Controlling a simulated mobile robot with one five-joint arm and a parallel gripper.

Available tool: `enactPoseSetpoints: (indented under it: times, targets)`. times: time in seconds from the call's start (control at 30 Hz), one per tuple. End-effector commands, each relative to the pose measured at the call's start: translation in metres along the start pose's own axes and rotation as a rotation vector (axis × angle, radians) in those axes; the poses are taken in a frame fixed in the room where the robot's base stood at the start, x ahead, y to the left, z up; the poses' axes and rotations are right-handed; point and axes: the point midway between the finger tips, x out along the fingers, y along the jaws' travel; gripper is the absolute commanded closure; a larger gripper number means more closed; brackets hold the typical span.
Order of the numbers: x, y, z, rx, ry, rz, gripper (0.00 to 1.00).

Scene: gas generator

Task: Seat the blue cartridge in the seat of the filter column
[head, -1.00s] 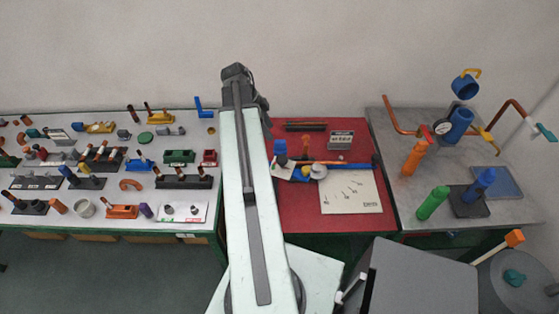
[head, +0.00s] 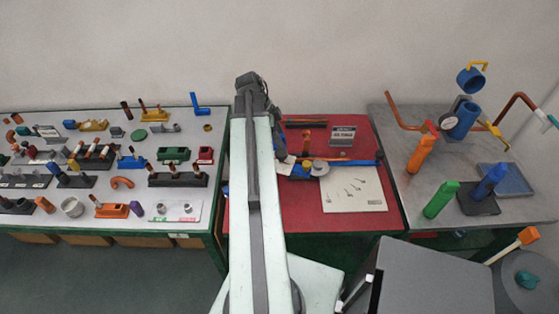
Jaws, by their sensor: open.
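A blue cartridge (head: 489,182) stands on a dark base on the grey table at the right. What I take for the filter column is the blue cylinder (head: 463,120) behind it, beside a round gauge. A blue cap (head: 471,79) with a yellow handle shows above the column. The seat inside cannot be made out. My gripper (head: 277,122) is at the far end of my arm, over the red table, well left of the cartridge and column. It is open; its fingertips are largely hidden by the arm.
Copper-coloured pipes (head: 402,124) flank the column. A white sheet (head: 354,189) lies on the red table (head: 300,214). The left table holds many small parts.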

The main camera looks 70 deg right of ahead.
Motion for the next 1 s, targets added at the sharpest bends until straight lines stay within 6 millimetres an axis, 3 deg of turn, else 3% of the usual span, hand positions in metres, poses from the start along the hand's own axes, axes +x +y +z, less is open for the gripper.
enactPoseSetpoints:
  times: [0.17,0.33,1.0]
  targets:
    - [-0.0014,-0.0001,-0.0006,0.000,0.000,0.000,0.53]
    - [-0.0015,-0.0002,-0.0006,0.000,0.000,0.000,1.00]
    - [-0.0014,-0.0002,-0.0007,0.000,0.000,0.000,1.00]
